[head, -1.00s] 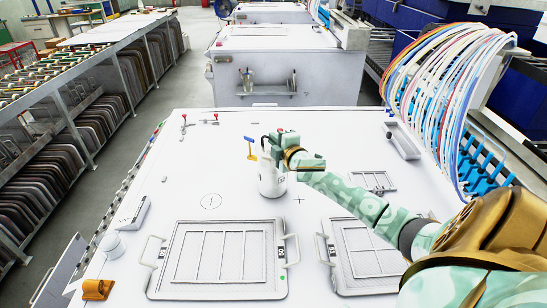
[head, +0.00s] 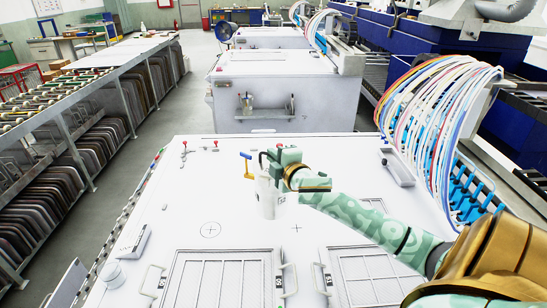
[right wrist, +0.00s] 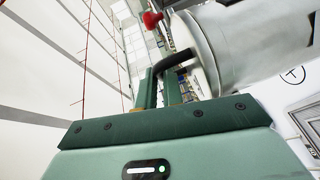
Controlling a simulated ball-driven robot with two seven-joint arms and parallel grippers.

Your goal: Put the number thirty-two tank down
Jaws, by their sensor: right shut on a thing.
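The tank (head: 266,203) is a white cylinder with a dark handle, near the middle of the white table top in the head view. In the right wrist view the tank (right wrist: 245,45) lies across the upper right, with the dark handle (right wrist: 176,60) at the green fingers (right wrist: 152,88). I cannot read a number on the tank, nor tell whether its base touches the table. My left gripper is not in view.
The white table (head: 150,200) has a circled cross (head: 210,229) left of the tank and a plain cross (head: 297,228) to its right. A yellow-and-blue tool (head: 248,165) stands close behind on the left. Framed panels (head: 222,280) lie in front; coloured hoses (head: 430,115) arch at right.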

